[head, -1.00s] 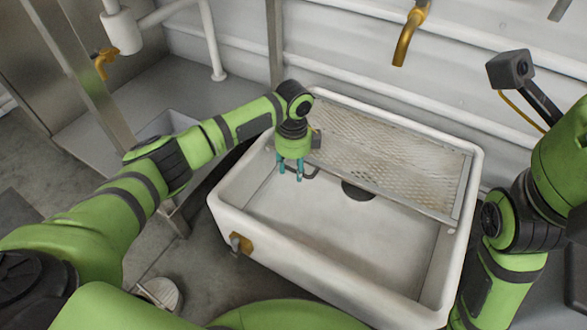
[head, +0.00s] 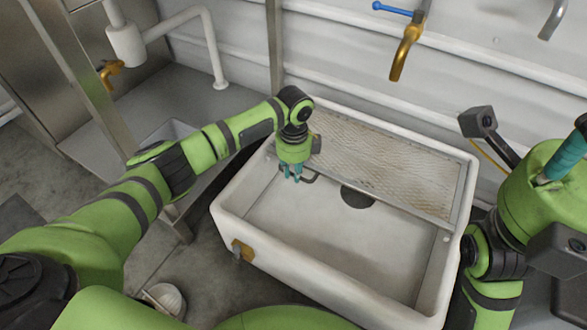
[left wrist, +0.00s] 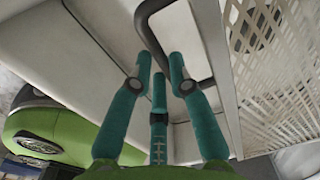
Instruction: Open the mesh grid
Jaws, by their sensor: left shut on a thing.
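The mesh grid (head: 385,160) is a pale perforated panel in a metal frame along the back of the white sink (head: 335,262). It also shows at the right of the left wrist view (left wrist: 275,70). A dark bent handle (head: 309,178) is at its left end; in the left wrist view the handle (left wrist: 150,22) loops beside the mesh. My left gripper (head: 291,176) points down at the sink's left end, its teal fingers (left wrist: 160,62) shut on the handle. The exact contact is partly hidden. My right gripper's teal finger (head: 568,155) shows at the right edge, away from the grid; its opening is unclear.
A round dark drain (head: 357,196) lies in the basin, whose front part is empty.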

